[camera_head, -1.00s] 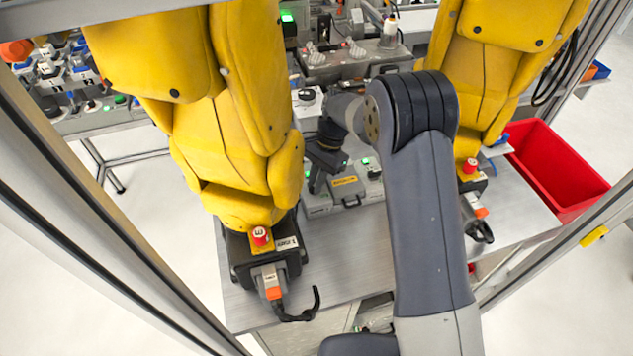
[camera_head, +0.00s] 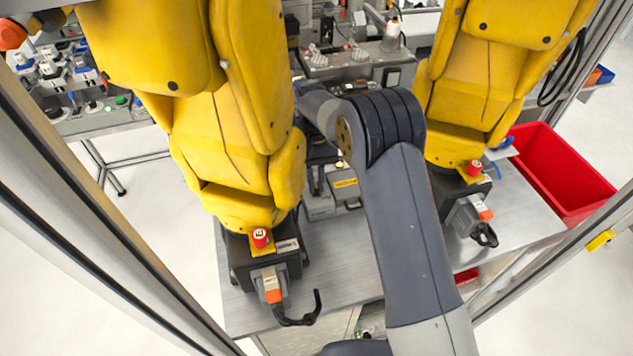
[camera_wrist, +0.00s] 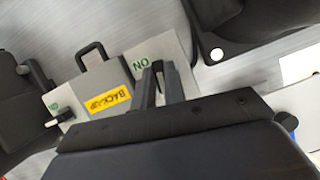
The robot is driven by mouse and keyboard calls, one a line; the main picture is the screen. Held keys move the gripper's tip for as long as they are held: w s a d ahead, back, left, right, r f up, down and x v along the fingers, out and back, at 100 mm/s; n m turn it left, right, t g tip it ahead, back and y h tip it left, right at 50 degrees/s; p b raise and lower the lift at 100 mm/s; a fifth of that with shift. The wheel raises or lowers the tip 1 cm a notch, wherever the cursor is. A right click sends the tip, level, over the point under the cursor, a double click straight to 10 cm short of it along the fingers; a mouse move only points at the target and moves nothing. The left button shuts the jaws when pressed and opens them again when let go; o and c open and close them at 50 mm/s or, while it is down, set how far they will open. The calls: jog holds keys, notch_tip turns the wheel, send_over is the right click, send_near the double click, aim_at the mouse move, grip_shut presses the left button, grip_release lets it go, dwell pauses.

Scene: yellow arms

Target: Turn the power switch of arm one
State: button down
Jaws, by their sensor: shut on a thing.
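The grey controller box (camera_wrist: 145,58) shows in the wrist view, with a green "ON" mark on its top. My gripper (camera_wrist: 158,75) reaches over that top beside the mark, its two fingers close together. It is shut on a switch knob, which the fingers hide. A second switch (camera_wrist: 65,117) stands at the left of the box, apart from my gripper. A yellow "BACKUP" label (camera_wrist: 104,103) lies between. In the head view the box (camera_head: 347,192) sits low between the yellow arms, and my own arm and the left yellow arm cover most of my gripper.
The left yellow arm (camera_head: 235,130) stands close beside my arm, and the right yellow arm (camera_head: 475,100) stands on the other side. Each base carries a red button. A red bin (camera_head: 560,170) is at the right. The front tabletop (camera_head: 345,260) is mostly clear.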

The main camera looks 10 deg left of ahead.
jog(key=shift+n, duration=0.7)
jog(key=shift+n+h, duration=0.3)
jog(key=c, duration=1.5)
grip_release()
jog(key=shift+o, duration=0.2)
